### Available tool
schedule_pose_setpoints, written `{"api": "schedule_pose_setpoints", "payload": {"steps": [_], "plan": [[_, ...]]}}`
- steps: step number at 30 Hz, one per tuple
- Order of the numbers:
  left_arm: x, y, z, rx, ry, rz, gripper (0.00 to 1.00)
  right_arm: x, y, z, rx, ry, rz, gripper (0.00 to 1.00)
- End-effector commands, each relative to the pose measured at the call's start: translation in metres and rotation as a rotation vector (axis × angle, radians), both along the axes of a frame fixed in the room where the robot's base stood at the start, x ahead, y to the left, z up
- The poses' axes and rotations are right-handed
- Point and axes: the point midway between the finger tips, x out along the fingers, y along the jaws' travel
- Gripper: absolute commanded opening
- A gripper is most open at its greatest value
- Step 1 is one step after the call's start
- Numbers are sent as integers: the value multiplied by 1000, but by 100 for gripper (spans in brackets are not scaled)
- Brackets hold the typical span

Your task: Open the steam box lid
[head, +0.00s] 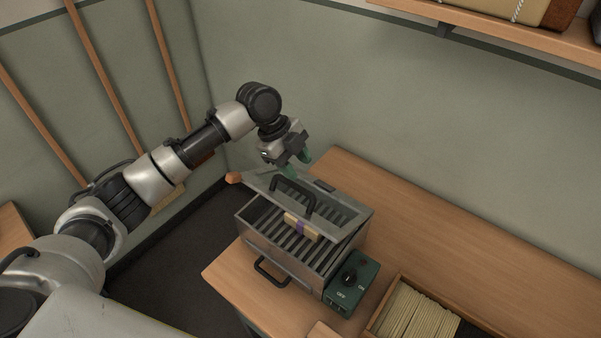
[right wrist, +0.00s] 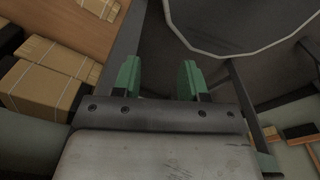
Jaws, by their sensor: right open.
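The steam box (head: 285,253) is a grey metal box on the wooden bench in the head view. Its grey lid (head: 345,212) has a black arched handle (head: 309,190) and sits tilted, partly raised. My right gripper (right wrist: 160,80) is open and empty in the right wrist view, away from the box.
A green control box with a dial (head: 352,282) adjoins the steam box on the right. A shelf (head: 500,30) hangs at upper right. The bench's back right is clear. Tied cardboard-coloured bundles (right wrist: 43,88) show in the right wrist view.

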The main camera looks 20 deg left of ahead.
Motion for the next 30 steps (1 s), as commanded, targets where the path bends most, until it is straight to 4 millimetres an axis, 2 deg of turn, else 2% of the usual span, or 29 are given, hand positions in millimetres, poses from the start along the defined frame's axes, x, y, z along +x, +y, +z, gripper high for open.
{"api": "schedule_pose_setpoints", "payload": {"steps": [1,6,12,17,30], "plan": [[1,5,7,-1,-5,0,42,0,0,-8,0,0,0,43],[-1,20,39,0,-3,0,42,0,0,-18,0,0,0,43],[-3,30,64,1,-1,-2,42,0,0,-24,1,0,1,43],[-4,33,71,1,1,-2,42,-1,0,-25,1,0,1,43],[-4,33,71,1,1,-2,42,-1,0,-25,0,1,1,43]]}}
